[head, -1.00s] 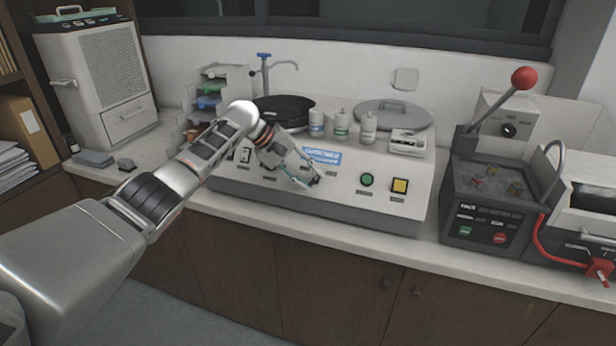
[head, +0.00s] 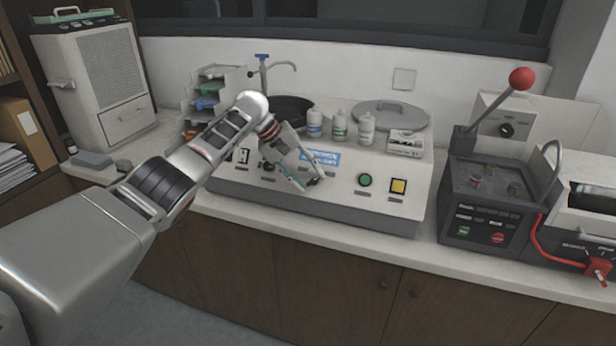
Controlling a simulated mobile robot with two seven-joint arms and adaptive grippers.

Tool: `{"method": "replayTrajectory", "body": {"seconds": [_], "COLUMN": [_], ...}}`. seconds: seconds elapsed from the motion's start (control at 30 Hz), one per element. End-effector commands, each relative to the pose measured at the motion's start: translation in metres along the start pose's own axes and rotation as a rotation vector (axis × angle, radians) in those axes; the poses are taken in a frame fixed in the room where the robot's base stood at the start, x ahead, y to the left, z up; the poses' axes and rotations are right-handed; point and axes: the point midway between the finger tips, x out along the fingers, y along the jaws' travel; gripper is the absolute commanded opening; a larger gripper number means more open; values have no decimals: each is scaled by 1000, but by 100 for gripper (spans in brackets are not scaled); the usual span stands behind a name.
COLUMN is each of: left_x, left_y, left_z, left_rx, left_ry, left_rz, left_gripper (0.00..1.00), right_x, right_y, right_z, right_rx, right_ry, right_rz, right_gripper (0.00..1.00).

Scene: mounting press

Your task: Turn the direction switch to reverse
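The wide grey-white machine (head: 340,204) on the counter has a sloped front panel with a rocker switch, a black knob (head: 268,166), a green button and a yellow button. My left gripper (head: 313,181) reaches down to the panel, left of the green button, below the blue label. Its two fingers are apart at the tips, with a small dark part between them that may be the direction switch. The fingers cover most of it, so I cannot tell its setting or whether they touch it. My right gripper is not in view.
Three bottles (head: 340,127) and a round grey lid (head: 390,115) stand behind the panel. A press with a red-ball lever (head: 521,79) and black dial (head: 506,131) is at right. The green button (head: 365,180) and yellow button (head: 398,187) are close to my gripper's right.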

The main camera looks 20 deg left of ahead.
Motion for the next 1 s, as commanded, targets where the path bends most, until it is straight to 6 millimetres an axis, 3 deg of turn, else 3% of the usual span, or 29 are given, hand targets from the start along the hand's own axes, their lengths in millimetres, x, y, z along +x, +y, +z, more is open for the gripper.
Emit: {"method": "replayTrajectory", "body": {"seconds": [0.47, 1.0], "left_x": [-8, -104], "left_y": [0, 0], "left_z": [0, -1], "left_rx": [1, 0], "left_ry": [0, 2], "left_rz": [2, 3], "left_gripper": [47, 47], "right_x": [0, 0], "right_y": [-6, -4], "right_z": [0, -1], "right_rx": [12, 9], "right_ry": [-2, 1], "right_rz": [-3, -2], "right_gripper": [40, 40]}}
